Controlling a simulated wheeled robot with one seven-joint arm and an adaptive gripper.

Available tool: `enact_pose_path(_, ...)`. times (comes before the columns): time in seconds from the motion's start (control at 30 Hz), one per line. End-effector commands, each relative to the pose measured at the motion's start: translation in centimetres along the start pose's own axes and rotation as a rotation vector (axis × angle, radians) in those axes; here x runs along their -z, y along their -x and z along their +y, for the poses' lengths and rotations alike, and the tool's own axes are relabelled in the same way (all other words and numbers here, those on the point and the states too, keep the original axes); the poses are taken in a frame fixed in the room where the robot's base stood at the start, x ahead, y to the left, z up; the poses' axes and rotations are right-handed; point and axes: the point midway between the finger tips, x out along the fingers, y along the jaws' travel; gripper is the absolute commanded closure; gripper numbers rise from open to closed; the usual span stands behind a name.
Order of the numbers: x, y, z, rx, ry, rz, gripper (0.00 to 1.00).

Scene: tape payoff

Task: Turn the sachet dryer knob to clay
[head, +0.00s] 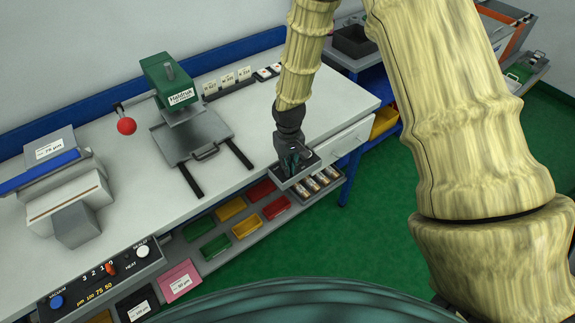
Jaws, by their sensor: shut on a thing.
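My gripper (291,160) points down at a small dark grey unit (304,170) by the front edge of the white bench, near the drawer. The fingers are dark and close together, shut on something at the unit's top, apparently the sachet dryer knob. The fingers cover the knob, so its shape and pointer direction are hidden. The markings on the unit are too small and covered to read, and I cannot make out the clay setting.
A press with a red ball lever (126,126) stands on the bench (240,130). A control panel (100,272) with blue and white knobs is at lower left. Coloured bins (214,246) and a tray of silver cylinders (318,183) sit below the front edge. Green floor is free at right.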

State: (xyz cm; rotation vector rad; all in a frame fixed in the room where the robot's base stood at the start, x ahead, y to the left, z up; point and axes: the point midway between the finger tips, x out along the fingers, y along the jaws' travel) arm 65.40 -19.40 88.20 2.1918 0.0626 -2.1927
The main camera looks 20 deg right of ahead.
Motion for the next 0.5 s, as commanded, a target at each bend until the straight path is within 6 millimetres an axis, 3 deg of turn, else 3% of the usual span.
enact_pose_path(0.5, 0.22, 0.08, 0.86, 0.001, 0.487, 0.001, 1.0)
